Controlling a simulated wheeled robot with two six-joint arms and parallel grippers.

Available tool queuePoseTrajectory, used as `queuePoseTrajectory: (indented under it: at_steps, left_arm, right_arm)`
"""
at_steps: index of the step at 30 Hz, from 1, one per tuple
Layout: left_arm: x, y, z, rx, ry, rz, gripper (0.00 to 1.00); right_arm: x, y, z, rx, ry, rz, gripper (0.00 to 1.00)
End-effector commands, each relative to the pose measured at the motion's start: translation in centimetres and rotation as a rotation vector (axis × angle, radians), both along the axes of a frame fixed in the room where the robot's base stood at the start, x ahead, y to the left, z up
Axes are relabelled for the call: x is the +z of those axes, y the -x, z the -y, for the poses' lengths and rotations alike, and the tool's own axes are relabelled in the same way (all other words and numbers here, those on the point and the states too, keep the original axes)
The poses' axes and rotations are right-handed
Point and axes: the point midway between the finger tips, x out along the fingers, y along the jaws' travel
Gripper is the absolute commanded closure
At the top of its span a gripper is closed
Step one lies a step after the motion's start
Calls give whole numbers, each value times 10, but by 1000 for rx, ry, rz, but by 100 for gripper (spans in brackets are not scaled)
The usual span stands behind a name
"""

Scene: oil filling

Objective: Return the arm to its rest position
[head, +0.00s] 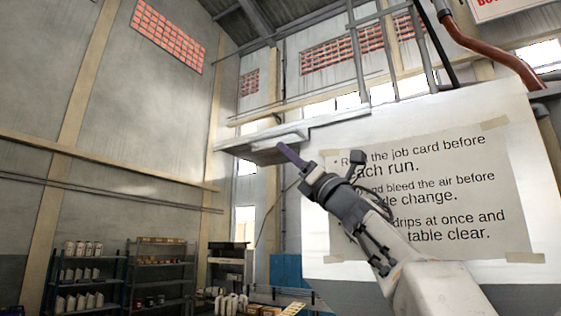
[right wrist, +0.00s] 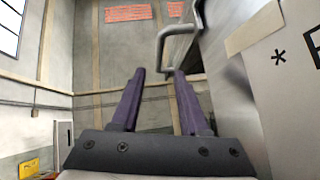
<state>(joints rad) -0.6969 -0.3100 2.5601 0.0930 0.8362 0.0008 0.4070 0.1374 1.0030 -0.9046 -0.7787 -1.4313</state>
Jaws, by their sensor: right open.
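My right arm rises from the lower right of the head view, and its gripper (head: 291,156) points up and to the left in front of a posted notice. In the right wrist view the two purple fingers of the right gripper (right wrist: 158,100) stand apart with nothing between them. My left gripper is in neither view.
A paper notice (head: 420,250) is taped to a white panel (head: 316,225) close behind my right arm. A metal handle (right wrist: 160,48) shows beyond the fingers in the right wrist view. Shelves with bottles (head: 85,275) stand far off at the lower left. Open air lies left of the gripper.

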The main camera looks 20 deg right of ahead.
Motion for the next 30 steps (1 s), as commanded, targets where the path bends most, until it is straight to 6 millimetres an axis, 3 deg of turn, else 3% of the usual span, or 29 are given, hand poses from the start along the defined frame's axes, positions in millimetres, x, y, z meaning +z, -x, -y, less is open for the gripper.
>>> queuePoseTrajectory:
  at_steps: [4,25,28,30]
  left_arm:
    - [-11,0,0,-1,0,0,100]
    - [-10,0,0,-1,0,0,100]
    - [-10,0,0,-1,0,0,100]
    - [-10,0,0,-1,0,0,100]
  right_arm:
    - [-10,8,4,-1,1,0,55]
    - [-13,5,3,19,-38,-22,55]
    - [-33,-15,-3,91,-198,-123,55]
    - [-63,-37,-12,170,-388,-252,55]
